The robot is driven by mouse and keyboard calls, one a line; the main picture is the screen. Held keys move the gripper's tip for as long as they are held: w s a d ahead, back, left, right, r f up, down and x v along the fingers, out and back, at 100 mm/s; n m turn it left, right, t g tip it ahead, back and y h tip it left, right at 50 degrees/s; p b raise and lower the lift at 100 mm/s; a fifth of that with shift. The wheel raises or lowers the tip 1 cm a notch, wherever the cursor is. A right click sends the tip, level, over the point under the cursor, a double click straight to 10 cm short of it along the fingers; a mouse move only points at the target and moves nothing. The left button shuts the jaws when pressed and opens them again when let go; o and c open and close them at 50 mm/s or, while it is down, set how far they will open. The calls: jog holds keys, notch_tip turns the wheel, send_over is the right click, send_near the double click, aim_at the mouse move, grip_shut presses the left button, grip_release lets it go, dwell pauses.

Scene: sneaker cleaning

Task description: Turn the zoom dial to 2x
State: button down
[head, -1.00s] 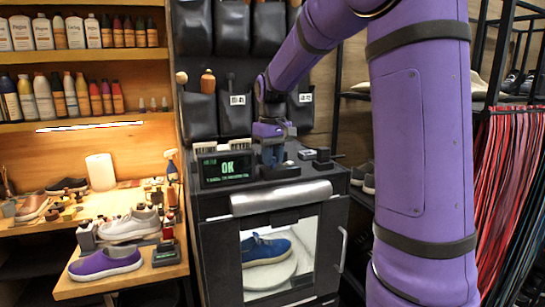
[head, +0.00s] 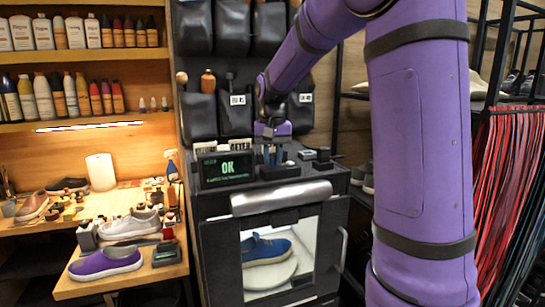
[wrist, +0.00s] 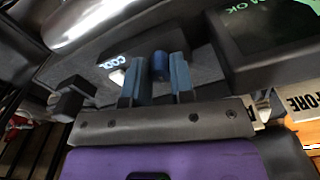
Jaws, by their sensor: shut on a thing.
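My gripper (head: 272,158) points down at the top of the dark machine (head: 222,260), just right of its display. In the wrist view its two blue-grey fingers (wrist: 156,80) stand on either side of a small blue cylindrical knob (wrist: 160,66), and they are shut on it. I take this knob to be the dial; no zoom marking or 2x label is readable. In the head view the fingers hide the knob. The display (head: 228,169) shows green "OK" with a smaller line that I cannot read.
A silver rounded bar (head: 281,197) runs along the machine's front, above a window showing a blue shoe (head: 266,249). Black pouches (head: 235,115) hang behind the gripper.

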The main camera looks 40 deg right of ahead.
aim_at(272, 158)
jog(key=c, duration=1)
grip_release()
jog(key=shift+r, duration=0.15)
notch_tip(272, 158, up, 11)
jog(key=shift+f, duration=0.2)
jog(key=s+a+f+n+t, duration=0.1)
jog(key=s+a, duration=0.3)
jog(key=s, duration=0.4)
jog(key=s+a+f+n+t, duration=0.2)
jog(key=s+a+f+n, duration=0.1)
jog(key=s, duration=0.6)
jog(key=s+a+f+n+t, duration=0.2)
jog(key=s+a, duration=0.4)
jog(key=s, duration=0.3)
jog(key=shift+s+f, duration=0.2)
jog(key=shift+f, duration=0.7)
